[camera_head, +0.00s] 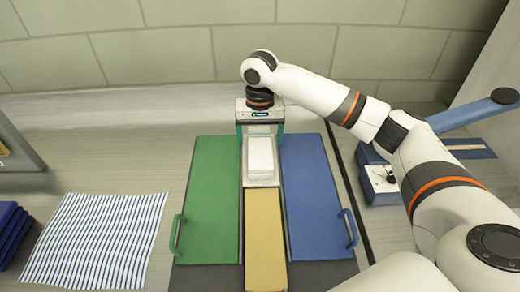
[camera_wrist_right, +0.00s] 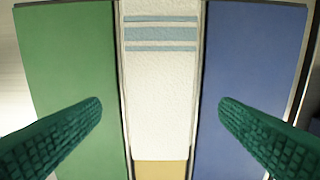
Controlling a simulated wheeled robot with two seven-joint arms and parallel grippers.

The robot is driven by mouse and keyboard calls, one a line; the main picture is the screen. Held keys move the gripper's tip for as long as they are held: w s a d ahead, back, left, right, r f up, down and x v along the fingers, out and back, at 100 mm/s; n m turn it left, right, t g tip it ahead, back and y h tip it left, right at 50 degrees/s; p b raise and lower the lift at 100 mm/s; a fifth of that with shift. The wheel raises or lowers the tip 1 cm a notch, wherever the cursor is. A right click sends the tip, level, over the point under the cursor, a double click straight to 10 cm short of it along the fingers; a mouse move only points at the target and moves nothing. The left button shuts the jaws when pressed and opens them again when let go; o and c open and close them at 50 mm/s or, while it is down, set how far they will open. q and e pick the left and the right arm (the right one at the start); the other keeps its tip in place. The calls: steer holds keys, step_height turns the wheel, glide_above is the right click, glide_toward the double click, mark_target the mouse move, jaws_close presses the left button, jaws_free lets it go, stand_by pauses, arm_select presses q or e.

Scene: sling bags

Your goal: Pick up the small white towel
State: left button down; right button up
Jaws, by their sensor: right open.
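The small white towel (camera_head: 261,158) lies folded between a green panel (camera_head: 209,195) and a blue panel (camera_head: 310,190), behind a yellow panel (camera_head: 265,240). In the right wrist view the white towel (camera_wrist_right: 158,95) fills the middle and has pale blue stripes at its far end. My right gripper (camera_head: 260,138) is over the towel's far part, pointing down, in the head view. In the right wrist view its dark green fingers are spread wide, one on each side of the towel, with nothing between them. Its height above the towel is hard to tell. My left gripper is not in view.
A blue-and-white striped cloth (camera_head: 95,240) lies flat at the left, beside a folded dark blue stack (camera_head: 12,232). The green and blue panels have raised handles. A blue device (camera_head: 380,180) stands at the right, near my right arm. A tiled wall is behind.

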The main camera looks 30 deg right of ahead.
mark_target(260, 146)
steer(key=shift+w+d+f+p, duration=0.1)
steer(key=shift+w+f+p, duration=0.05)
steer(key=shift+f, duration=0.85)
steer(key=shift+w+d+f+p, duration=0.1)
steer(key=shift+w+f, duration=0.1)
steer(key=shift+f, duration=0.8)
steer(key=shift+w+d+f+p, duration=0.1)
steer(key=shift+w+f+p, duration=0.05)
steer(key=shift+f, duration=0.85)
steer(key=c, duration=1.1)
